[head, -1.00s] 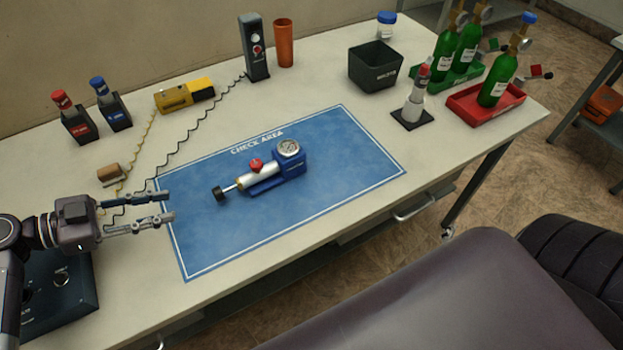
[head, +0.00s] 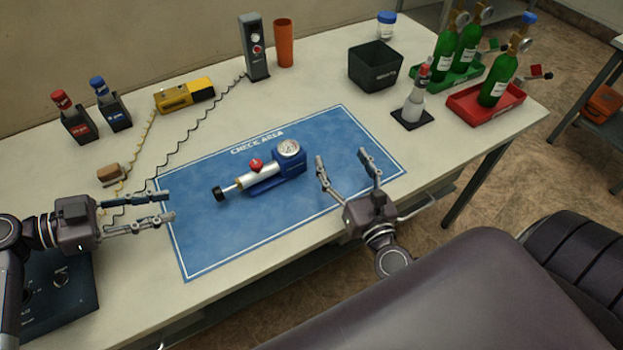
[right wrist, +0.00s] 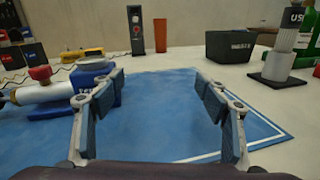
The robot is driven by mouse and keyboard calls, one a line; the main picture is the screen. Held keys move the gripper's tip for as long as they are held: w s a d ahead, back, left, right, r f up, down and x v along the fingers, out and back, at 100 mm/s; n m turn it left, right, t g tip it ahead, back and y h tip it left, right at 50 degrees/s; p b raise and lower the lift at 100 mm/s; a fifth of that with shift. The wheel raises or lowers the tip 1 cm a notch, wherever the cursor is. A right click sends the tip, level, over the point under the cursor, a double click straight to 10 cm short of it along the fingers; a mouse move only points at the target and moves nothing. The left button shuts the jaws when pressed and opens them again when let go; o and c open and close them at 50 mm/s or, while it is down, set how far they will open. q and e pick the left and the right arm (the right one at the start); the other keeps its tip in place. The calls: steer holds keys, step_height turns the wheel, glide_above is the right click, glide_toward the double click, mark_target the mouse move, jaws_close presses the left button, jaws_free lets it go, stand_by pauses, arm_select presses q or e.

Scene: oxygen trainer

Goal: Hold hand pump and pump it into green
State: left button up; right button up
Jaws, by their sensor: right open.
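The hand pump (head: 258,177) lies on the blue check-area mat (head: 209,239). It has a silver barrel, a black handle (head: 219,193) at the left, a red knob (head: 256,165) and a round gauge (head: 289,149) on its blue body at the right. I cannot read the gauge. My left gripper (head: 168,206) is open and empty at the mat's left edge, left of the handle. My right gripper (head: 342,158) is open and empty above the mat, right of the gauge. In the right wrist view the pump (right wrist: 45,92) is left of the open fingers (right wrist: 160,90), partly hidden by one.
A black bin (head: 375,68), a white bottle on a black stand (head: 411,106) and a red tray (head: 486,104) with a green cylinder stand at the right. A yellow device (head: 184,95) and an orange cup (head: 284,43) stand at the back. The mat around the pump is clear.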

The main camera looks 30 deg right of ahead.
mark_target(295, 160)
steer(key=a+n+y, duration=0.1)
steer(key=a, duration=0.2)
steer(key=s+a+n+y, duration=0.1)
steer(key=a+y, duration=0.1)
steer(key=a+n+y, duration=0.1)
steer(key=a, duration=0.2)
steer(key=shift+s+a+r+n, duration=0.15)
steer(key=shift+a+r+n, duration=0.05)
steer(key=shift+a+n, duration=0.2)
steer(key=shift+w+a+f, duration=0.1)
steer(key=shift+w+a, duration=0.1)
steer(key=shift+w, duration=1.7)
steer(key=shift+w+a, duration=0.15)
steer(key=shift+w, duration=1.7)
steer(key=c, duration=1.8)
